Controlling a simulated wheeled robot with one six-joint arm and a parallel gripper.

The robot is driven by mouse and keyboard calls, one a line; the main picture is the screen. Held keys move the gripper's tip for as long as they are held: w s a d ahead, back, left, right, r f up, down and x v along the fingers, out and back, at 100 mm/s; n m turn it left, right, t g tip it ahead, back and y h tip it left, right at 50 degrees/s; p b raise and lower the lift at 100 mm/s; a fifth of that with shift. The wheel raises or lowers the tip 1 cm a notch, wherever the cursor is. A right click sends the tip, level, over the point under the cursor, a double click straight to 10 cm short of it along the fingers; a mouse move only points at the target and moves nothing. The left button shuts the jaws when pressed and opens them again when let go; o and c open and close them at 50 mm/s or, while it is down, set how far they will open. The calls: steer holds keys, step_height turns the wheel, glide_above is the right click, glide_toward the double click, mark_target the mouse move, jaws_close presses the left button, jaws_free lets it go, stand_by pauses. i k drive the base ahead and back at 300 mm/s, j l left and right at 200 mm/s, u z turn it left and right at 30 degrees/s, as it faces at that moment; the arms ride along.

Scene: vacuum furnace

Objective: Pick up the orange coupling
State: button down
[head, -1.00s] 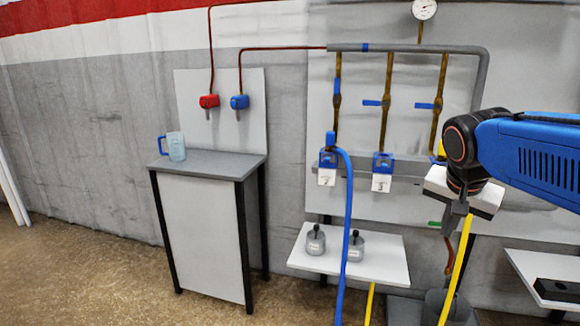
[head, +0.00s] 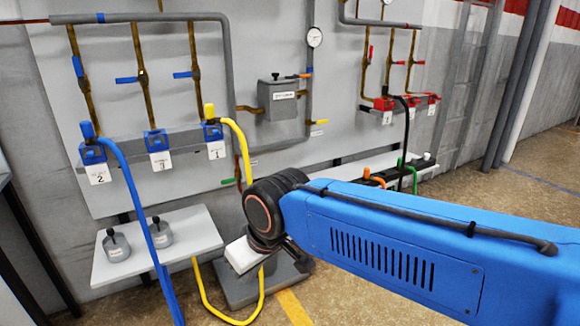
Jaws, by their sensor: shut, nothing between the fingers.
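The orange coupling (head: 376,180) shows as a small orange piece on the right-hand shelf in the head view, just above the top edge of my blue arm. My arm hides part of it and of the black holder around it. My gripper (head: 245,256) hangs below my wrist, left of the coupling and well apart from it. Its pale body shows, but its fingers are mostly hidden. It is shut and empty.
A yellow hose (head: 243,165) and a blue hose (head: 132,195) hang from the left manifold. A white shelf (head: 195,233) holds two grey weights. A black hose (head: 407,125) and a green coupling (head: 411,165) are near the orange one.

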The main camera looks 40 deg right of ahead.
mark_target(366, 176)
steer(key=z, duration=1.85)
